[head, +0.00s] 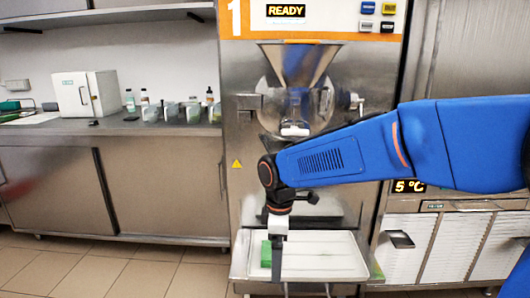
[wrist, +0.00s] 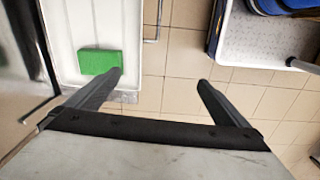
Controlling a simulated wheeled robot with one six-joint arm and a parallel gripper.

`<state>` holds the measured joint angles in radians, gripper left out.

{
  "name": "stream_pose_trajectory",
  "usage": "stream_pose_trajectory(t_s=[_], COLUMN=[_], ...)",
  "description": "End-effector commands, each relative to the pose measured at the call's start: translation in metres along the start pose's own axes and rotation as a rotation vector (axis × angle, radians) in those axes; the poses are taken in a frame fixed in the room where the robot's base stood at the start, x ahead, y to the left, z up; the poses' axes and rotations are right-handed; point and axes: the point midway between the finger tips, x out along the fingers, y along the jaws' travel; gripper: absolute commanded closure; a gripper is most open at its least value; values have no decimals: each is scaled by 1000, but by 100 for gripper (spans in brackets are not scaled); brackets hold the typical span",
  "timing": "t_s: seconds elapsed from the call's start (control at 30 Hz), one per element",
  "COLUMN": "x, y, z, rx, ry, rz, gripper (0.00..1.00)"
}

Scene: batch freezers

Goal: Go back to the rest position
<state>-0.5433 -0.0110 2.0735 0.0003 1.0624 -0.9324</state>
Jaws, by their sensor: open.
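My gripper (wrist: 160,92) is open in the wrist view, with nothing between its two dark fingers and tiled floor showing beyond them. In the head view my blue arm reaches in from the right, and my gripper (head: 277,262) points down in front of the white tray (head: 325,243) of the freezer marked 1. A green block (head: 266,254) lies at the left of that tray, partly hidden behind my gripper.
Freezer 1 has a display (head: 286,11) reading READY. A counter (head: 110,127) on the left holds a white box (head: 86,93) and several small containers. A white refrigerated cabinet (head: 440,248) stands at the right. Tiled floor (head: 110,272) is clear at the front left.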

Motion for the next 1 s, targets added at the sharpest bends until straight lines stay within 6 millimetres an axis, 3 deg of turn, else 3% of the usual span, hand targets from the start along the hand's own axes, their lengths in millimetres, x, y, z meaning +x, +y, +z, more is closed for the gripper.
stream_pose_trajectory(t_s=[0.47, 0.7, 1.0], x=[-27, -46, -54], y=[-17, -44, -92], z=[66, 128, 199], rx=[257, 529, 893], ry=[43, 94, 170], rz=[58, 117, 191], gripper=[0, 0, 0])
